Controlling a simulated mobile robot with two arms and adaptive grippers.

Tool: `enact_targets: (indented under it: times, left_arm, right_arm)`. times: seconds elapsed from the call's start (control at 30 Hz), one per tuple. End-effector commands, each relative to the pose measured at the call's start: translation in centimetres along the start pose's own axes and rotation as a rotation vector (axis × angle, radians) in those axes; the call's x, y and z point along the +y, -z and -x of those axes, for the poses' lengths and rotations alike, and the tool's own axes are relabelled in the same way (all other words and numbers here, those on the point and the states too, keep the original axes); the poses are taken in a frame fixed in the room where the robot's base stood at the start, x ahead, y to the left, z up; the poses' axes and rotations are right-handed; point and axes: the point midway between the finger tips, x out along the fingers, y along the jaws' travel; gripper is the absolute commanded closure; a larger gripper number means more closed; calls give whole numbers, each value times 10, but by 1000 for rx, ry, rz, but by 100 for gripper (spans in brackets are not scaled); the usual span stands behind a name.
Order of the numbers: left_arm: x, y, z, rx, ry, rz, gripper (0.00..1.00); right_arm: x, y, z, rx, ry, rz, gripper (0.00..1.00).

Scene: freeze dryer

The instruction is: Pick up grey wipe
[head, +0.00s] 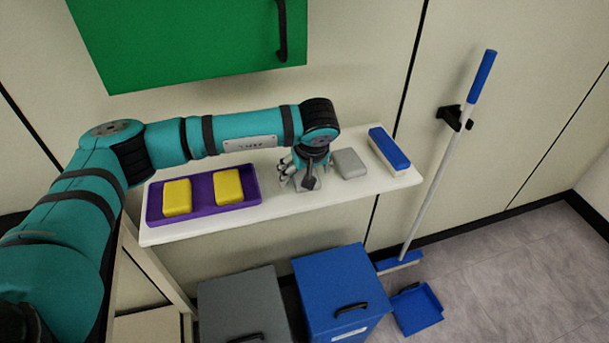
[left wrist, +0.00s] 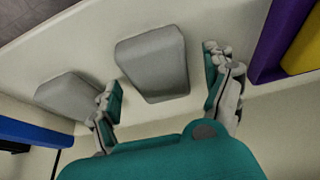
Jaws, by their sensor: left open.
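One grey wipe (left wrist: 153,65) lies on the white shelf (head: 213,222), between the fingers of my left gripper (left wrist: 162,85) in the left wrist view. The fingers are open, one on each side of it, and they do not appear closed on it. In the head view my left gripper (head: 298,176) hangs over this wipe and hides most of it. A second grey wipe (head: 348,163) lies just to the right on the shelf; it also shows in the left wrist view (left wrist: 70,96), outside the left finger. My right gripper is not in view.
A purple tray (head: 203,206) with two yellow sponges stands left of the gripper. A blue and white brush (head: 389,151) lies at the shelf's right end. A green cabinet (head: 190,40) hangs above. Grey and blue bins (head: 335,285) stand below; a broom (head: 440,165) leans at the right.

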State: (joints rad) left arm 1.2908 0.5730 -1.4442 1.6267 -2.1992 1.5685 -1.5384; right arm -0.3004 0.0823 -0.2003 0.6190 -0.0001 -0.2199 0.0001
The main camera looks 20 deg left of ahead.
Motion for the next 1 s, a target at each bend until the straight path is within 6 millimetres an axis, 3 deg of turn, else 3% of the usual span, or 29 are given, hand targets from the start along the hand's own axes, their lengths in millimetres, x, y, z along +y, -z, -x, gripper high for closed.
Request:
enact_targets:
  times: [0.6,0.9,1.0]
  left_arm:
    - [0,-1,-3,0,1,0,15]
    - [1,-2,-3,-1,-2,0,55]
    - [1,-2,-3,-2,-4,-1,63]
  right_arm:
    - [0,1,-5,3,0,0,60]
    - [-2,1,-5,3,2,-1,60]
    - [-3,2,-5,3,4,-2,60]
